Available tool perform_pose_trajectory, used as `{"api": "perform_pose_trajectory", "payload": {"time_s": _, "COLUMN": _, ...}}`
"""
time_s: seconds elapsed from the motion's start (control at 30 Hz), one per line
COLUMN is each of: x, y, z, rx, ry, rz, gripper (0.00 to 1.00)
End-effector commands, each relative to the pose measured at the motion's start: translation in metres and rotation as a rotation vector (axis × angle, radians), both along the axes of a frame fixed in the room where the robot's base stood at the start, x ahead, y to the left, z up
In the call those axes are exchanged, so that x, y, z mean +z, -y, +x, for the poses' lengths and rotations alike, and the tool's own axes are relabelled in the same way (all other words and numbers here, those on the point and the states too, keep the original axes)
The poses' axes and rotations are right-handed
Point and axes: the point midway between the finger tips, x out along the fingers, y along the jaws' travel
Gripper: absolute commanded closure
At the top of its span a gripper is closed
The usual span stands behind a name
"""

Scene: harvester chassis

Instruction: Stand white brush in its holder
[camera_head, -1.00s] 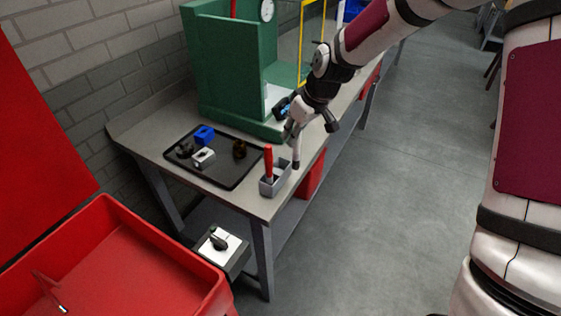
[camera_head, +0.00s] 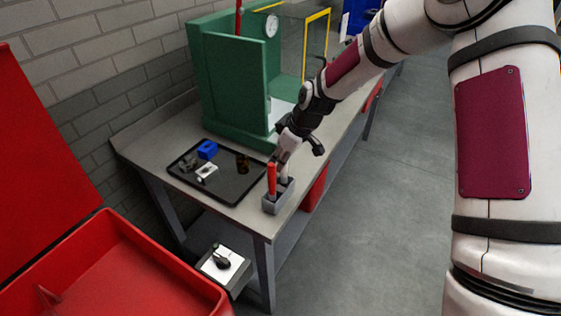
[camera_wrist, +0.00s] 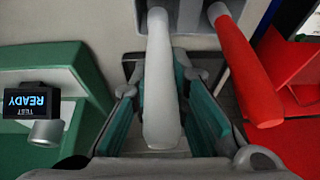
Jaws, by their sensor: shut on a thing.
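My gripper (camera_head: 286,150) is above the grey holder (camera_head: 272,207) at the bench's front corner. It is shut on the white brush (camera_wrist: 160,85), whose pale handle runs between the fingers in the wrist view. In the head view the white brush (camera_head: 284,171) points down, with its low end at the holder, behind the red brush (camera_head: 271,178). The red brush stands in the holder; it also shows in the wrist view (camera_wrist: 245,70), to the right of the white one. How deep the white brush's far end sits in the holder (camera_wrist: 188,14) is unclear.
A black tray (camera_head: 238,190) with small parts lies left of the holder. A green machine frame (camera_head: 232,90) stands behind. A red bin (camera_head: 130,270) is at the lower left. A small display reading READY (camera_wrist: 27,102) shows in the wrist view.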

Motion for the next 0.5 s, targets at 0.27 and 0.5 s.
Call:
{"api": "perform_pose_trajectory", "payload": {"time_s": 0.27, "x": -0.0075, "y": 0.0003, "z": 0.0002, "rx": -0.001, "ry": 0.002, "rz": -0.001, "gripper": 1.00}}
{"api": "perform_pose_trajectory", "payload": {"time_s": 0.5, "x": -0.0099, "y": 0.0004, "z": 0.0001, "rx": 0.000, "ry": 0.001, "rz": -0.001, "gripper": 0.65}}
